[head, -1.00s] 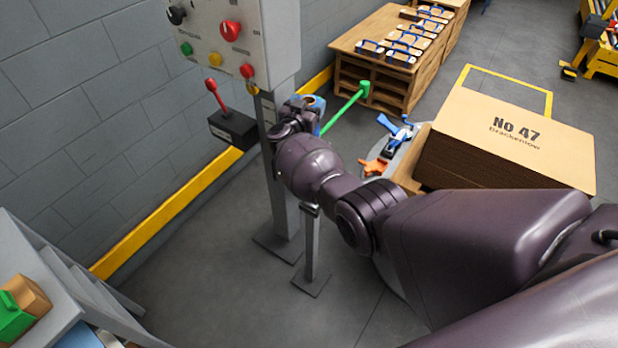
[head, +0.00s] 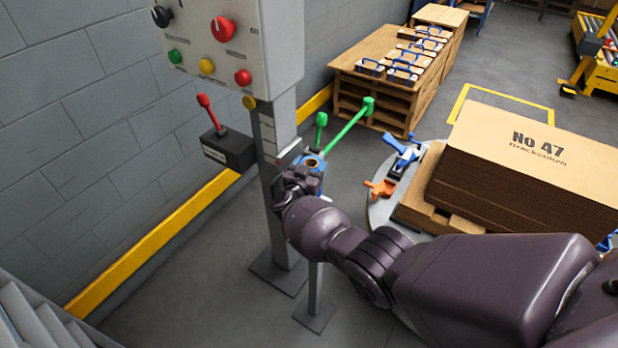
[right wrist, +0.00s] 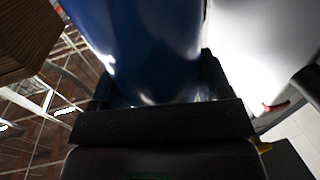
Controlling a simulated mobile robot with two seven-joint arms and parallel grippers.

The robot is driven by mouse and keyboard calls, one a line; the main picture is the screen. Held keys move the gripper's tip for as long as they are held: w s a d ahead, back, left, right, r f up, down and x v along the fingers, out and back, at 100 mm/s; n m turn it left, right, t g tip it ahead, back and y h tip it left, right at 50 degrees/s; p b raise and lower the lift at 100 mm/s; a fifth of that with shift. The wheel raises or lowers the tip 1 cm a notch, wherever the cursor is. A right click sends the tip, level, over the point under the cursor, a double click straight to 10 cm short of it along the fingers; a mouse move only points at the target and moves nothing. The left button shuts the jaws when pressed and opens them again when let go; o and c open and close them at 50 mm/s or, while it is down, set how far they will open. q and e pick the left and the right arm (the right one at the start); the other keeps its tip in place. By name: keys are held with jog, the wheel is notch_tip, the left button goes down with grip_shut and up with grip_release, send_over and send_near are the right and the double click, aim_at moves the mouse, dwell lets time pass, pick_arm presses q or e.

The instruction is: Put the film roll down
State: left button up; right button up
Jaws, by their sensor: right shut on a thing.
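The film roll (head: 314,164) is blue with a brown ring at its upper end. My right gripper (head: 300,180) is shut on it, beside the grey control post. In the right wrist view the roll (right wrist: 145,45) fills the top middle as a glossy dark blue body between the dark jaws (right wrist: 160,110). A short grey stand (head: 314,295) rises from the floor below my right wrist. Its top is hidden by my arm, so I cannot tell whether the roll touches anything. My left gripper is not in view.
A control panel (head: 235,45) tops the post (head: 283,225), with a black lever box (head: 229,150) at its left. A green-knobbed rod (head: 345,128) extends beside the roll. A large cardboard stack (head: 515,150) stands right. Bare floor (head: 190,290) lies left of the post.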

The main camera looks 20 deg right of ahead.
notch_tip(320, 180, down, 4)
jog(key=shift+r+b, duration=0.1)
jog(key=shift+b, duration=0.8)
jog(key=shift+f, duration=0.4)
jog(key=shift+r, duration=0.35)
jog(key=shift+f, duration=0.25)
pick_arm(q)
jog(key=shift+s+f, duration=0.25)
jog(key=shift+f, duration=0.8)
pick_arm(e)
jog(key=o, duration=1.5)
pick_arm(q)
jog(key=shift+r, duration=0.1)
pick_arm(e)
jog(key=shift+r, duration=0.15)
